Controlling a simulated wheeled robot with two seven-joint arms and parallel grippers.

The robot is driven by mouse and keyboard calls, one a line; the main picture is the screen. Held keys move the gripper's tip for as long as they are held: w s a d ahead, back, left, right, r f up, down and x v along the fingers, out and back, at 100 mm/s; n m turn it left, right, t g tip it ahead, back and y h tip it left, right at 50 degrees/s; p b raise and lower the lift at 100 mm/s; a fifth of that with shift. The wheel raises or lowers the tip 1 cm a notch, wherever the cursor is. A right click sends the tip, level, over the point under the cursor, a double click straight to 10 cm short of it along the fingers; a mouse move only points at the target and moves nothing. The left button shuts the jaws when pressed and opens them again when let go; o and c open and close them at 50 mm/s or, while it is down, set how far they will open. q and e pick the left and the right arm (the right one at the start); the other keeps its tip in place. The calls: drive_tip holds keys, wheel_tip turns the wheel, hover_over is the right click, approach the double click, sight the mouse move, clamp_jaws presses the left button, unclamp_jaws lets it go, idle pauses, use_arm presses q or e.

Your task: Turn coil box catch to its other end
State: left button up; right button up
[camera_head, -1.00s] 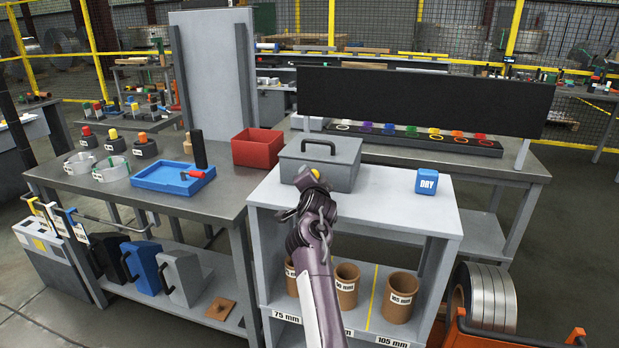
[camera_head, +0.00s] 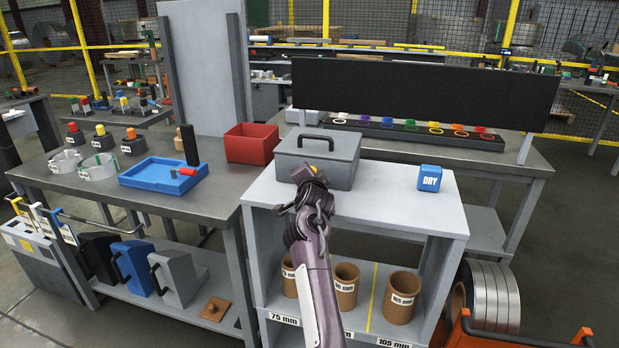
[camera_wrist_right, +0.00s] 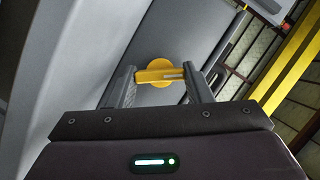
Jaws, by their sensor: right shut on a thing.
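The grey coil box (camera_head: 334,159) with a black handle on its lid stands on the light-topped bench. Its yellow catch (camera_wrist_right: 160,77) sits on the box's face in the right wrist view, a bar across a round hub. My right gripper (camera_wrist_right: 163,84) has one finger on each side of the catch and is shut on it. In the head view my right gripper (camera_head: 305,174) is at the front left of the box and hides most of the catch. My left gripper is not in view.
A blue DRY block (camera_head: 429,178) stands to the right on the same bench top (camera_head: 395,205). A red bin (camera_head: 250,145) and a blue tray (camera_head: 140,180) are on the table to the left. A black panel (camera_head: 420,95) stands behind.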

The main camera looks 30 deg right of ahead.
drive_tip(key=shift+r+p, duration=0.1)
drive_tip(key=shift+p, duration=0.35)
drive_tip(key=n+g+p, duration=0.1)
drive_tip(key=p, duration=0.2)
drive_tip(key=n+g+p, duration=0.1)
drive_tip(key=n+p, duration=0.1)
drive_tip(key=p, duration=0.2)
drive_tip(key=n+g+h+p, duration=0.1)
drive_tip(key=n+p, duration=0.1)
drive_tip(key=p, duration=0.2)
drive_tip(key=shift+w+a+r, duration=0.1)
drive_tip(key=shift+w+r, duration=0.05)
drive_tip(key=shift+r, duration=0.1)
drive_tip(key=shift+n+g+h+p, duration=0.3)
drive_tip(key=shift+n+p, duration=0.2)
drive_tip(key=shift+p, duration=0.05)
drive_tip(key=shift+f+n+g+h+p, duration=0.2)
drive_tip(key=shift+n+g+h+p, duration=0.1)
drive_tip(key=shift+n+p, duration=0.4)
drive_tip(key=shift+f, duration=0.1)
drive_tip(key=o, duration=1)
drive_tip(key=shift+w, duration=0.1)
